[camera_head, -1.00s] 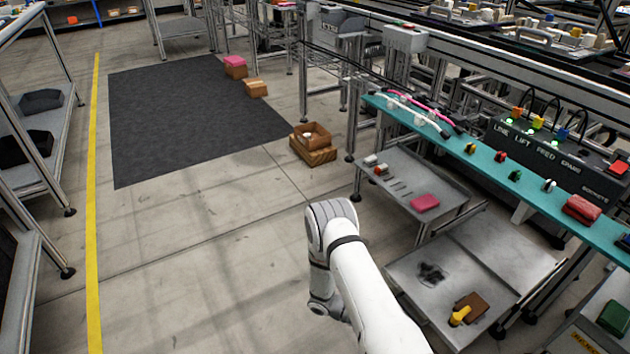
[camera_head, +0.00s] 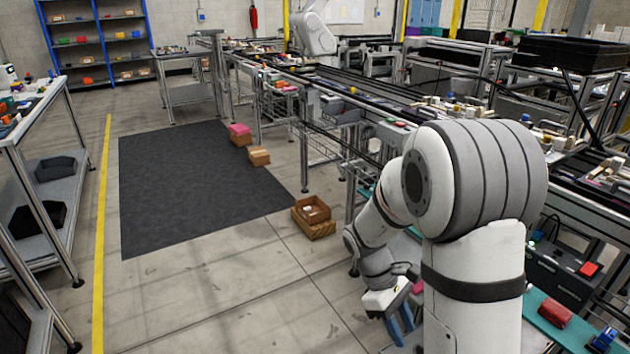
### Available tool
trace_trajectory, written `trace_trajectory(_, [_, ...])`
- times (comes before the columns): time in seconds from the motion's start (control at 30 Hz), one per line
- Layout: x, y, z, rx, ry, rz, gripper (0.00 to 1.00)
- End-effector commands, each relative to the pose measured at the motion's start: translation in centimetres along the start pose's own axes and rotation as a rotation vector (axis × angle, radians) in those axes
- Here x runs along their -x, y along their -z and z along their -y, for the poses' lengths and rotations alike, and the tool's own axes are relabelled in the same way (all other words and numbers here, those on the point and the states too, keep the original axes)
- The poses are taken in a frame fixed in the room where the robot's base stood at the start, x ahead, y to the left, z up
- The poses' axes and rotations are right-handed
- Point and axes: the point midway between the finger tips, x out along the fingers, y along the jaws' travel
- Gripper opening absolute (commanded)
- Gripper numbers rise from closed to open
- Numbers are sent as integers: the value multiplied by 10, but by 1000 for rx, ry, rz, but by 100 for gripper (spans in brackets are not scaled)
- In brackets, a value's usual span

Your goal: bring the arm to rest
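My white arm (camera_head: 475,260) stands large on the right of the head view, bent at a big ribbed joint. Its forearm reaches down and to the left. My gripper (camera_head: 400,328) hangs at the lower end with blue fingers pointing down, in front of the bench side. The fingers are small and partly overlapped by my arm, so I cannot tell how far apart they are. I see no object clearly held in it.
A teal shelf (camera_head: 560,330) with a red item (camera_head: 554,313) is partly hidden behind my arm. A dark mat (camera_head: 190,185) and a yellow floor line (camera_head: 101,230) lie left. The floor between is clear.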

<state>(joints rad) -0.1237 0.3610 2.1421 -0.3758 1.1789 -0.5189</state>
Motion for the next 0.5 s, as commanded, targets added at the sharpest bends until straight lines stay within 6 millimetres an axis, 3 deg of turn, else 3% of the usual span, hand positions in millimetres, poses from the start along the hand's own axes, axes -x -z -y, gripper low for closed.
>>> trace_trajectory(0.03, [26, -23, 8, -66, -6, -59, 34])
trace_trajectory(0.1, [47, -42, 17, -153, -7, -134, 34])
trace_trajectory(0.5, [148, -141, 77, -643, 35, -573, 34])
